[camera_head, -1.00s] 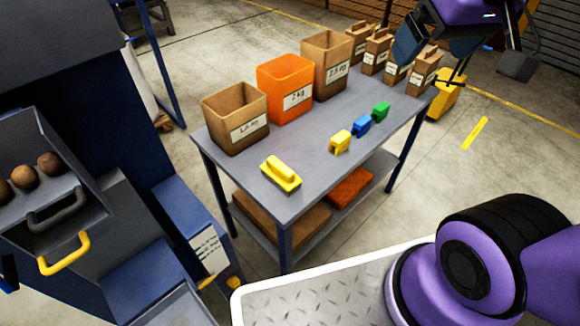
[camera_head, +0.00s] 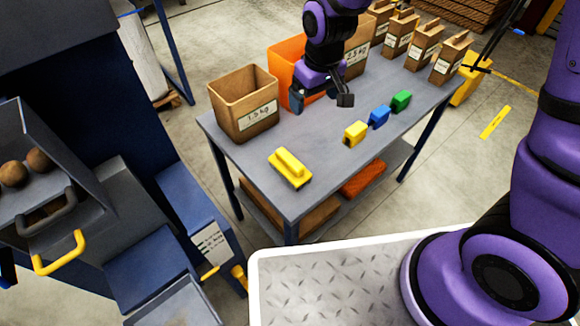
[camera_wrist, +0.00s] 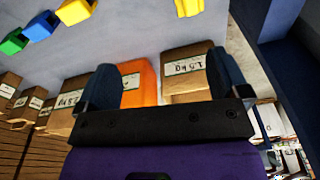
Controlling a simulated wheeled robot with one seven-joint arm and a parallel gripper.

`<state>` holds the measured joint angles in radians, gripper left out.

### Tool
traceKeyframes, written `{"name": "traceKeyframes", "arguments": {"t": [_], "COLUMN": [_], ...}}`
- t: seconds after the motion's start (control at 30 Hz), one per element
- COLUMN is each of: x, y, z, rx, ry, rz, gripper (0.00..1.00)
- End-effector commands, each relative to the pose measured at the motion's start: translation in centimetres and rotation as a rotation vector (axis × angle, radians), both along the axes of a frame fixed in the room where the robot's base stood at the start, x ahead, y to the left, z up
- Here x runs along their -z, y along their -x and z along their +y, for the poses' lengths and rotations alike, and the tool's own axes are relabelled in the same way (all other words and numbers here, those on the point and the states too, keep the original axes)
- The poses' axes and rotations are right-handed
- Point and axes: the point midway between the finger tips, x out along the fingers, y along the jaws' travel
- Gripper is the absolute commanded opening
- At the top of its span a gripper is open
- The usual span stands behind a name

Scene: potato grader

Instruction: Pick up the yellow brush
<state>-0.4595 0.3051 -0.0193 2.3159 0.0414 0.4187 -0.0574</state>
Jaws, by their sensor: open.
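The yellow brush (camera_head: 290,168) lies on the grey table top near its front left corner, a raised grip along its top. In the wrist view the brush (camera_wrist: 188,7) shows at the top edge, cut off. My gripper (camera_head: 310,96) is above the table, in front of the orange bin, up and to the right of the brush and apart from it. In the wrist view my gripper's two dark blue fingers (camera_wrist: 162,82) are wide apart with nothing held between them.
A brown bin (camera_head: 244,108), an orange bin (camera_head: 281,66) and another brown bin (camera_head: 357,55) stand along the table's back. Small yellow (camera_head: 355,133), blue (camera_head: 379,116) and green (camera_head: 401,100) blocks lie right of the brush. Several paper bags (camera_head: 424,48) stand at the far end. Table (camera_head: 225,150) around the brush is clear.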

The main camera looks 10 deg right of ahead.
Motion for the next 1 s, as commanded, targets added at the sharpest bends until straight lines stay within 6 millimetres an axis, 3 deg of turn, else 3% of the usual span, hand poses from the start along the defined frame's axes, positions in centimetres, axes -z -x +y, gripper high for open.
{"name": "traceKeyframes", "arguments": {"t": [0.1,0.3,0.8,1.0], "x": [4.5,10.0,16.3,17.8], "y": [0.2,0.8,1.4,1.3], "z": [2.2,4.6,5.5,5.5], "rx": [-0.05,-0.108,-0.132,-0.132], "ry": [0.023,0.048,0.061,0.059], "rz": [0.037,0.072,0.087,0.084], "gripper": [0.94,0.94,0.94,0.94]}}
